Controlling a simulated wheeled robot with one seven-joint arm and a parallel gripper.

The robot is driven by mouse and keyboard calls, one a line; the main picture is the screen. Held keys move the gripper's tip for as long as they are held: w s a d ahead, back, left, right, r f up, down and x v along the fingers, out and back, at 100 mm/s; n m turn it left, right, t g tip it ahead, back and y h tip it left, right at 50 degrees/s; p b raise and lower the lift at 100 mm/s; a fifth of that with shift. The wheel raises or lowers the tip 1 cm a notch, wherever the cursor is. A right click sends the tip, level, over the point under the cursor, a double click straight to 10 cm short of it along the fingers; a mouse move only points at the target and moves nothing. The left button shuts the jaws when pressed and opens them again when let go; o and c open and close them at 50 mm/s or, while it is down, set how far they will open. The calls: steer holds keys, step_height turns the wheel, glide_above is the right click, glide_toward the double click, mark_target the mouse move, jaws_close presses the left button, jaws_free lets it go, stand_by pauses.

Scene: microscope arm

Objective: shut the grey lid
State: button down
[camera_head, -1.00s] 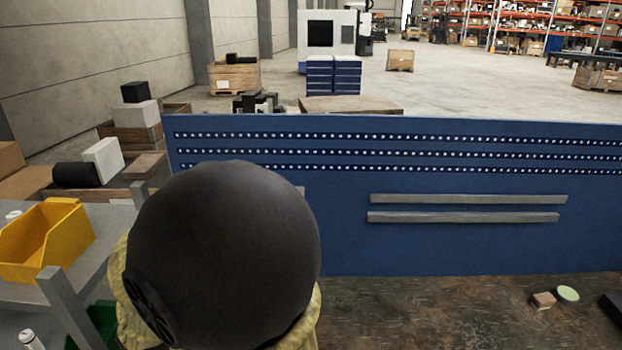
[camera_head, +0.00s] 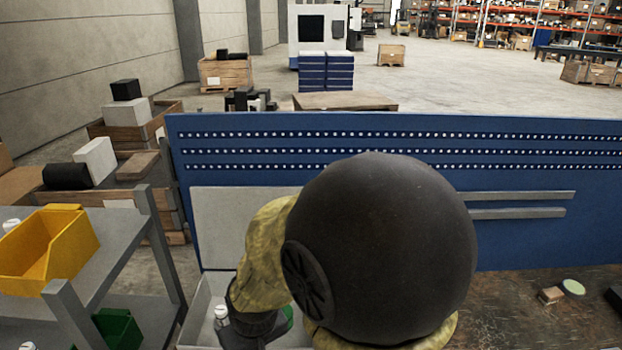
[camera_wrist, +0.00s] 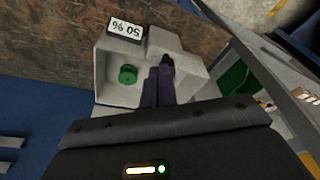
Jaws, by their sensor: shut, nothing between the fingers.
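The grey lid (camera_head: 232,222) stands upright in the head view, raised at the back of an open light grey box (camera_head: 196,312) and in front of the blue panel. My arm covers its right part. The box also shows in the wrist view (camera_wrist: 104,62), with a green round item (camera_wrist: 127,75) inside. My gripper (camera_wrist: 160,86) is shut and empty, its dark fingers over the box in the wrist view. In the head view my arm hides the fingertips, so I cannot tell whether they touch anything.
A grey rack with a yellow bin (camera_head: 48,243) and a green bin (camera_head: 118,328) stands left of the box. The blue perforated panel (camera_head: 330,165) rises behind. The brown worktop (camera_head: 510,305) at right has a small wooden block (camera_head: 551,295) and a pale green disc (camera_head: 573,287).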

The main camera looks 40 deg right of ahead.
steer(key=shift+d, duration=0.25)
steer(key=w+d+r+m+t+h+p, duration=0.1)
steer(key=w+d+r, duration=0.25)
steer(key=w, duration=0.25)
steer(key=w+d+r+m+p, duration=0.1)
steer(key=w+d+r, duration=0.25)
steer(key=w, duration=0.35)
steer(key=w+d+r+m+t+h+p, duration=0.1)
steer(key=w+d+r+p, duration=0.15)
steer(key=w+r, duration=0.3)
steer(key=w+d+r+m, duration=0.2)
steer(key=w+d+r, duration=0.2)
steer(key=d, duration=0.3)
steer(key=w+d+r+m+h+p, duration=0.1)
steer(key=w+d+r+m, duration=0.1)
steer(key=w+d+r, duration=0.3)
steer(key=d, duration=0.3)
steer(key=shift+w+d+h, duration=0.15)
steer(key=shift+w+h, duration=0.1)
steer(key=shift+h, duration=0.05)
steer(key=shift+f, duration=0.15)
steer(key=p+x, duration=0.4)
steer(key=x, duration=0.5)
steer(key=shift+w+f, duration=0.25)
steer(key=shift+w, duration=0.1)
